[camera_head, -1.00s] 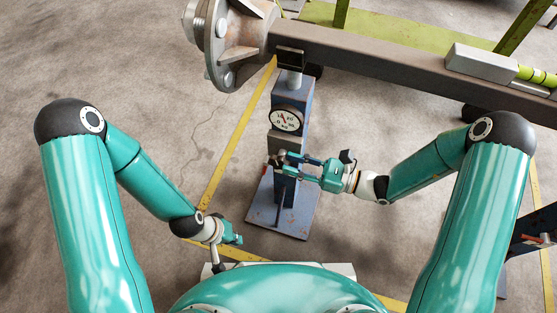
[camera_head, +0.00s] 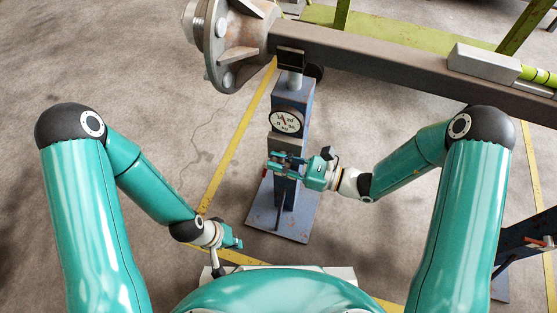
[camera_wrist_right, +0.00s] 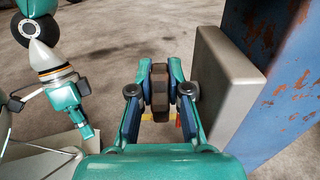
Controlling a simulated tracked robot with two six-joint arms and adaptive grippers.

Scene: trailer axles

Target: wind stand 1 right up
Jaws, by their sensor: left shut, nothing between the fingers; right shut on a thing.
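The blue stand (camera_head: 292,110) stands upright on a blue base plate (camera_head: 300,222), below the axle beam (camera_head: 380,72). A dial gauge (camera_head: 287,121) is on its front, with a grey box (camera_head: 289,144) below it. The stand's blue side also shows at the right of the right wrist view (camera_wrist_right: 290,95). My right gripper (camera_head: 274,164) is at the stand's front below the gauge. In the right wrist view it is shut on a dark, rounded crank part (camera_wrist_right: 160,90), beside the grey box. My left gripper (camera_head: 238,242) is shut and empty, low and left of the stand.
A wheel hub (camera_head: 228,45) is on the beam's left end, up and left of the stand. A second blue stand (camera_head: 530,238) with a red handle is at the right edge. Yellow floor lines (camera_head: 228,160) run past; the floor at left is clear.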

